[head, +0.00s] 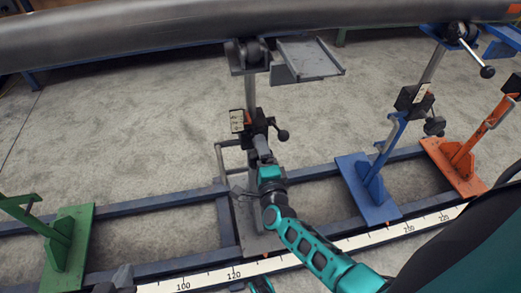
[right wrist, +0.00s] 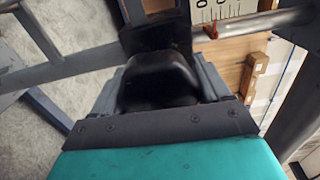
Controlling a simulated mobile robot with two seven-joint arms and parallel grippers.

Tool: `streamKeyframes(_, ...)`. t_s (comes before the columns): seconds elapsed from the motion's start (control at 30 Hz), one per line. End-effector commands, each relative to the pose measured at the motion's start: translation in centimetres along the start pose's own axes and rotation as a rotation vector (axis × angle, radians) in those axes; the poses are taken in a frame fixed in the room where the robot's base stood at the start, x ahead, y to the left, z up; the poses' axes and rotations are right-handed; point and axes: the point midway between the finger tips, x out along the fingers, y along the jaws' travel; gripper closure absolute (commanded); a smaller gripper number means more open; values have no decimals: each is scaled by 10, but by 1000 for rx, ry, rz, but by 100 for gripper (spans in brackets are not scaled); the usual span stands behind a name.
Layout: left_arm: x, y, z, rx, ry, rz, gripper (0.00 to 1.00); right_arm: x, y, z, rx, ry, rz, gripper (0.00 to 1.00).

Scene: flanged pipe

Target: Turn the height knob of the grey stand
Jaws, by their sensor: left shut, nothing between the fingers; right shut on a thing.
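The grey stand's post (head: 251,95) rises in the middle of the head view, with a black clamp block (head: 256,122) on it. My right gripper (head: 262,147) reaches up from below to the near side of this block. Its fingers are shut on the black height knob, which shows in the right wrist view (right wrist: 158,80) as a rounded black shape between the fingers. In the head view the gripper mostly hides the knob. My left gripper (head: 122,276) shows only as a small grey part at the bottom edge, shut and empty, away from the stand.
A black ball-ended lever (head: 282,135) sticks out right of the block. A large grey pipe (head: 180,32) crosses above. A blue stand (head: 372,185) and an orange stand (head: 460,155) are to the right, a green stand (head: 68,245) to the left. A ruler strip (head: 205,278) runs along the front rail.

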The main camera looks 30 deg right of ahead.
Motion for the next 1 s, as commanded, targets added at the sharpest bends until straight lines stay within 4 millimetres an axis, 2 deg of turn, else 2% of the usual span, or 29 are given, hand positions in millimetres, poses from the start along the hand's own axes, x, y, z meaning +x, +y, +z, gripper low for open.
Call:
streamKeyframes(0.2, -6, 0, -9, 0, -1, 0, 100, 1, -4, 1, -175, 1, -2, 54)
streamKeyframes(0.5, -10, 1, -15, -1, 2, 0, 100, 2, -4, 1, -335, 0, -3, 54)
streamKeyframes(1.0, -10, 3, -19, -12, 7, 0, 100, 1, -3, 1, -397, 1, -4, 54)
